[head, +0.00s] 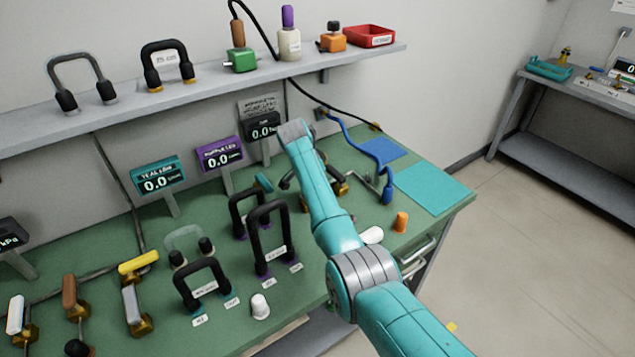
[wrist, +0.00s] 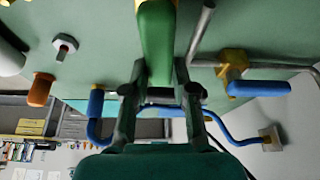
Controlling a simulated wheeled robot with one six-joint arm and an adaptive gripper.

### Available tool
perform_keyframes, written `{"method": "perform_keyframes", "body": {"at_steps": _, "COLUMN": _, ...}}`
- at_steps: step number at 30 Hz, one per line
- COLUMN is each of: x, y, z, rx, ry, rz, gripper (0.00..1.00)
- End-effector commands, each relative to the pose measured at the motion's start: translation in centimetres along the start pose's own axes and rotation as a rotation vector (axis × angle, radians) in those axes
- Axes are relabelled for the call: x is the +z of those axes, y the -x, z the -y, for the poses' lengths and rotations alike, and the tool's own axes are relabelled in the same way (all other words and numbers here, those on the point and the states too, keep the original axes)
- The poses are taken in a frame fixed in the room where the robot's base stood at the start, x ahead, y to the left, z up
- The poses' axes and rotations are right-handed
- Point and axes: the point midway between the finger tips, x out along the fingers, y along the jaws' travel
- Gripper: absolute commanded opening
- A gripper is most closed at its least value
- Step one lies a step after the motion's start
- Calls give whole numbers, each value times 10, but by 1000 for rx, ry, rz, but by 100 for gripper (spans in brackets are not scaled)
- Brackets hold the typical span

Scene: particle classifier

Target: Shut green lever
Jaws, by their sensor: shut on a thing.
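The green lever (wrist: 157,45) shows in the wrist view, running down from the top centre to between my fingers, with a bit of yellow fitting at its upper end. My gripper (wrist: 160,92) is shut on the lever's lower part, one dark finger on each side. In the head view my own arm covers the green lever and my fingertips, so the lever's angle on its valve cannot be told there.
A yellow valve with a blue handle (wrist: 258,88) sits right of my gripper. Left are an orange cap (wrist: 40,90) and a hex nut (wrist: 64,46). Black-handled fittings (head: 268,235) stand left of my arm; a blue hose (head: 362,145) lies behind it. Right of the bench is open floor.

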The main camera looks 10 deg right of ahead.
Motion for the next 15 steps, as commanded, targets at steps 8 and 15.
{"method": "perform_keyframes", "body": {"at_steps": 8, "x": 1, "y": 0, "z": -5, "rx": 40, "ry": -92, "rz": 1, "gripper": 0}}
{"method": "perform_keyframes", "body": {"at_steps": 15, "x": 1, "y": 0, "z": -6, "rx": 49, "ry": -115, "rz": 2, "gripper": 0}}
